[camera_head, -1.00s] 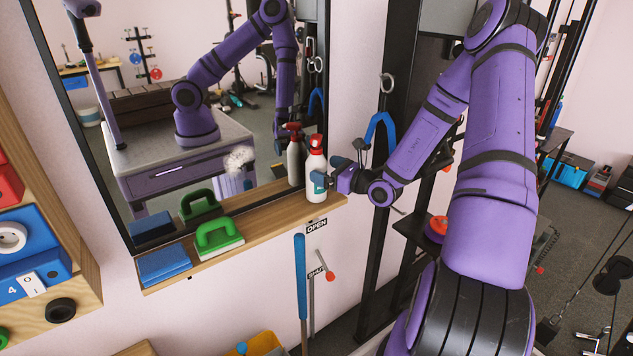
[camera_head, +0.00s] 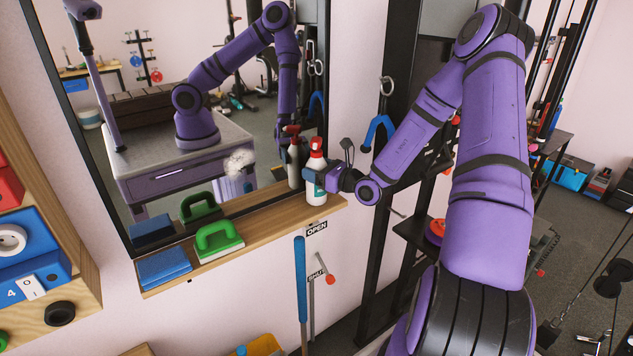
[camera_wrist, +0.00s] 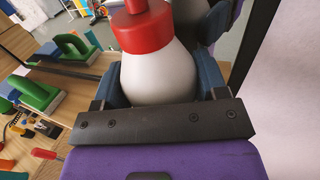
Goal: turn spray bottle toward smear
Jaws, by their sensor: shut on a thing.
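The white spray bottle (camera_head: 317,193) with a red head stands upright at the right end of the wooden ledge, in front of the mirror. My gripper (camera_head: 314,180) reaches it from the right and is shut around its body. In the wrist view, the bottle (camera_wrist: 158,75) sits between my two blue finger pads, its red collar above them; the top of the head is cut off. A whitish, fuzzy smear (camera_head: 239,161) is on the mirror (camera_head: 262,125), left of the bottle and a little higher.
The ledge (camera_head: 270,211) also holds a green-handled scrubber (camera_head: 217,241) and a blue sponge (camera_head: 163,268), left of the bottle. A blue-handled tool (camera_head: 300,270) hangs below the ledge. A black rack upright (camera_head: 388,130) stands behind my arm.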

